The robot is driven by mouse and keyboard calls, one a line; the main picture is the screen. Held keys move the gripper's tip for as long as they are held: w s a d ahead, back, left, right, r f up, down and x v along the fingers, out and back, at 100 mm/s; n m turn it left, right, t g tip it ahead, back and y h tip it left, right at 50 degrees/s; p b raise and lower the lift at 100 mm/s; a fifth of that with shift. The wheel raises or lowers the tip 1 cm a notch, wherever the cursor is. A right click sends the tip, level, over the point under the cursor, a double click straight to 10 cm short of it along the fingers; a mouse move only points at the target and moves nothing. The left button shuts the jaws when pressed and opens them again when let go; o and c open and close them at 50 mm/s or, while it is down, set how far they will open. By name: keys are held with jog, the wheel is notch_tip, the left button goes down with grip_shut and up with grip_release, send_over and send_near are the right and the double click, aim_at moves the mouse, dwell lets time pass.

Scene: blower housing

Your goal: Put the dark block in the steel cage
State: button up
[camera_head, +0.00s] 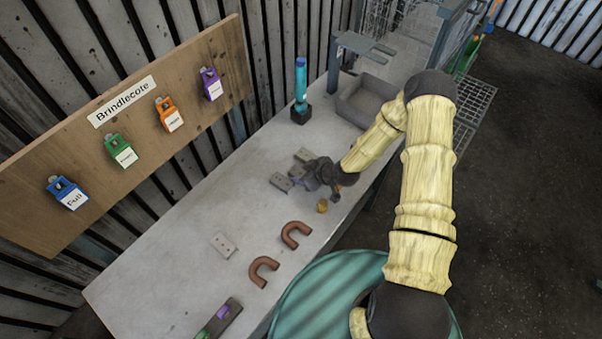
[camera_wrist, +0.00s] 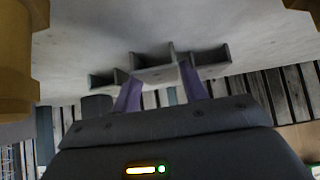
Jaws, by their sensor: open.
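A small dark block (camera_head: 301,116) stands on the grey table towards the back, with a turquoise cylinder upright on or behind it. I cannot tell whether they are one piece. A steel wire cage (camera_head: 378,16) shows at the top, partly cut off by the frame. My gripper (camera_head: 318,178) is low over the table's middle, nearer to me than the dark block, beside grey slotted pieces (camera_head: 282,182). In the wrist view my gripper (camera_wrist: 160,88) has its two purple fingers apart, and the grey slotted pieces (camera_wrist: 155,73) lie beyond the tips. No held object shows.
A grey tray (camera_head: 362,103) and a metal stand (camera_head: 360,46) are at the back. Two brown U-shaped pieces (camera_head: 279,254), a pale plate (camera_head: 224,245) and a small yellow thing (camera_head: 322,206) lie on the table (camera_head: 175,255). A wooden board (camera_head: 135,125) with coloured locks runs along the left.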

dwell(0.3)
jog(key=c, duration=0.8)
jog(key=shift+r, duration=0.15)
notch_tip(320, 180, up, 10)
jog(key=b, duration=0.3)
